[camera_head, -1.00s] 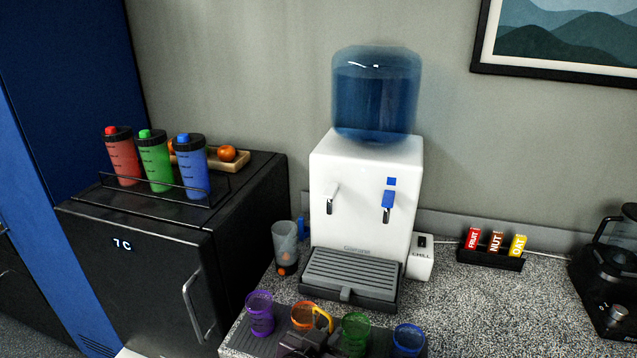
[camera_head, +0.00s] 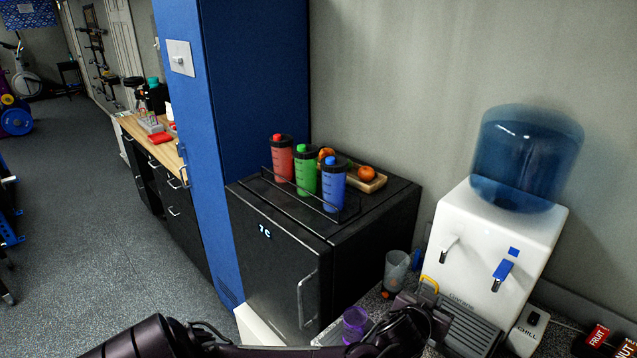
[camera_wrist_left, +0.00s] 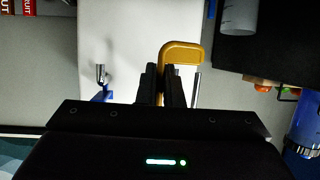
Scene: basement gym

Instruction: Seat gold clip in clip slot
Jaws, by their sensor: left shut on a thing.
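The gold clip (camera_head: 430,283) is a small hooked yellow-gold piece in front of the water dispenser's lower left side. My left gripper (camera_head: 424,298), with its arm coming in along the bottom, is shut on it. In the left wrist view the clip (camera_wrist_left: 182,53) sticks out past the fingers (camera_wrist_left: 163,85), its bend toward the right, with the white dispenser behind it. I cannot make out a clip slot in either view. My right gripper is not in view.
The white water dispenser (camera_head: 483,245) stands close behind the gripper. A grey cup (camera_head: 396,268) and a purple cup (camera_head: 355,324) are near my arm. A black fridge (camera_head: 275,278) carries several bottles and a fruit tray. Open floor (camera_head: 90,260) lies to the left.

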